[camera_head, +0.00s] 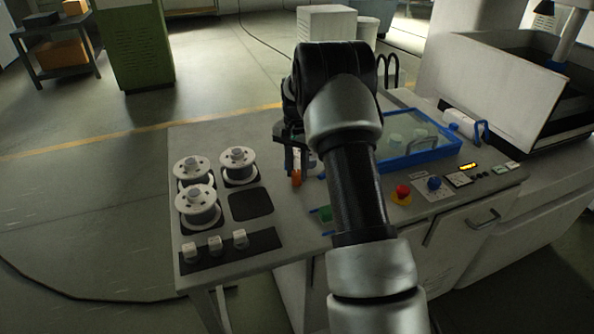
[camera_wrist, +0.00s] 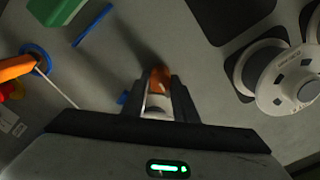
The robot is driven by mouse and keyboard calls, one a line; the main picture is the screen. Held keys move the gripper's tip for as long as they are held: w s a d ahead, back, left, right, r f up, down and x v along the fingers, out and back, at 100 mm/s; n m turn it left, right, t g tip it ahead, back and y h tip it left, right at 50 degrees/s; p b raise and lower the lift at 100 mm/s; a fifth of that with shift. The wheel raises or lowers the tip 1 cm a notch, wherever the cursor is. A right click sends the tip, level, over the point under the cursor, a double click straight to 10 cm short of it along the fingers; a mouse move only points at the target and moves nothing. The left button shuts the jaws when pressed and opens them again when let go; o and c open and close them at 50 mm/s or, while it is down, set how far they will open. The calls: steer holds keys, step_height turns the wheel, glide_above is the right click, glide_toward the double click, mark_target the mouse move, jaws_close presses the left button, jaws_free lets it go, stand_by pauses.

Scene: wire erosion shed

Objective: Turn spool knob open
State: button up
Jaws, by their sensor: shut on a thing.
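My gripper (camera_head: 294,160) is over the middle of the bench top. It is shut on a small orange-and-white thing (camera_wrist: 159,79), whose orange end also shows below the fingers in the head view (camera_head: 296,179). My gripper is well to the left of both. Three small white blocks or knobs (camera_head: 215,243) stand on a dark strip at the front left. I cannot tell which of these is the spool knob.
Three white spools (camera_head: 199,207) stand at the left of the bench, next to an empty dark square pad (camera_head: 251,204). A blue-rimmed tray (camera_head: 437,150) lies behind my arm. A green block (camera_wrist: 54,10) is partly hidden by my arm in the head view.

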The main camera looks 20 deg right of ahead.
mark_target(296, 172)
steer(key=n, duration=0.4)
steer(key=shift+n, duration=0.3)
steer(key=n, duration=0.4)
steer(key=shift+r+n, duration=0.1)
steer(key=shift+n, duration=0.2)
steer(key=shift+w, duration=0.1)
steer(key=o, duration=1.1)
steer(key=shift+c, duration=0.2)
step_height(296, 172, up, 17)
steer(key=shift+r, duration=0.2)
steer(key=shift+a, duration=0.1)
